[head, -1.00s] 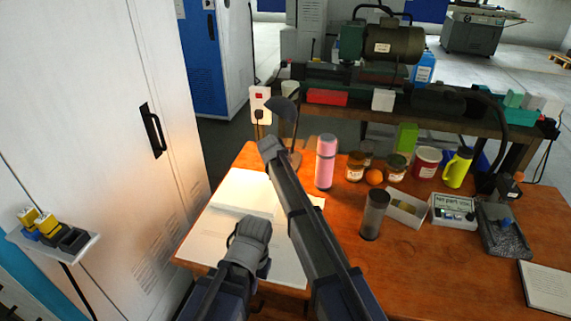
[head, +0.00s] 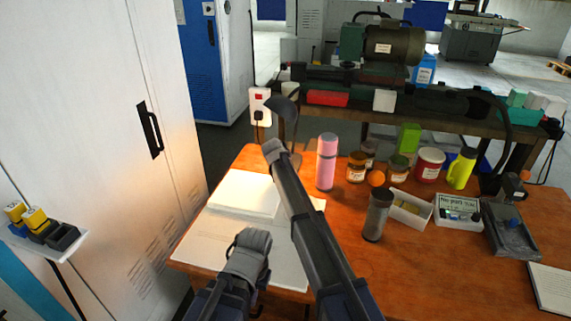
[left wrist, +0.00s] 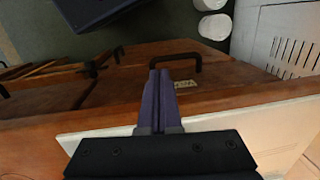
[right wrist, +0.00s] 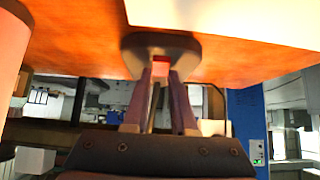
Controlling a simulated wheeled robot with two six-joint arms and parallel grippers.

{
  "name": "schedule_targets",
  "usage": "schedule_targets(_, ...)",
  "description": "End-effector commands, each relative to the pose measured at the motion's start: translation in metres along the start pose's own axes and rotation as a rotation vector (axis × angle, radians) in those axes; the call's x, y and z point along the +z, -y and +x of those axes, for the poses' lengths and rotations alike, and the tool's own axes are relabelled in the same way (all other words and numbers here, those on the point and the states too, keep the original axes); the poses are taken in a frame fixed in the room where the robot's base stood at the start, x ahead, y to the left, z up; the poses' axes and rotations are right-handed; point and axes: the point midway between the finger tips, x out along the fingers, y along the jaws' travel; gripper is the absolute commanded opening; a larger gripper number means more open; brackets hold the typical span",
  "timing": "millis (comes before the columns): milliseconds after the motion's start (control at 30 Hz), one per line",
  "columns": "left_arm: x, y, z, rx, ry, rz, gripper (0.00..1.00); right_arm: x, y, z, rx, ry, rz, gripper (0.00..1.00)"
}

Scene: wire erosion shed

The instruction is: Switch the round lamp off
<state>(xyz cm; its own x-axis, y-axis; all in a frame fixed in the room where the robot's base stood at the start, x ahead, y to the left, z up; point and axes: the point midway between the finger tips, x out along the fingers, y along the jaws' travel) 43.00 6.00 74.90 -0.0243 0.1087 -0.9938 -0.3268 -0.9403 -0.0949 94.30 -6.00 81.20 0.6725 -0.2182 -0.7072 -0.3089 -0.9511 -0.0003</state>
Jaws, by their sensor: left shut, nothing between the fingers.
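My right arm hides part of the lamp in the head view. In the right wrist view, a dark round base (right wrist: 160,45) with a small red patch lies just ahead of my right gripper (right wrist: 160,72). Its fingers are a little apart; contact cannot be told. My left gripper (left wrist: 160,75) is shut and empty, over the table's front edge near the papers.
A pink flask (head: 326,162) stands right of the lamp, and a dark grey cup (head: 377,215) is nearer. Jars, a yellow jug (head: 461,168) and a white box fill the right side. A socket post (head: 260,105) stands behind. A tall cabinet (head: 90,120) borders the left.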

Motion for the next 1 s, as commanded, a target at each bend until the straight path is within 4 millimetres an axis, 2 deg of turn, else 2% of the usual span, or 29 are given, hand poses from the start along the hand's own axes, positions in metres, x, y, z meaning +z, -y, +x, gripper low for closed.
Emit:
schedule_targets(33,0.0,0.0,0.0,0.0,0.0,0.0,0.0,0.0,0.0,0.0,0.0,0.0,0.0,0.18)
schedule_targets(200,0.0,0.0,0.0,0.0,0.0,0.0,0.0,0.0,0.0,0.0,0.0,0.0,0.0,0.0)
schedule_targets(500,0.0,0.0,0.0,0.0,0.0,0.0,0.0,0.0,0.0,0.0,0.001,0.001,0.0,0.0)
schedule_targets(733,0.001,0.002,-0.019,0.0,0.0,0.0,0.0,-0.007,0.001,0.0,0.002,0.1,0.002,0.0)
schedule_targets(1000,0.001,0.002,-0.019,0.0,0.0,0.0,0.0,-0.003,0.0,0.002,0.0,0.125,0.0,0.0)
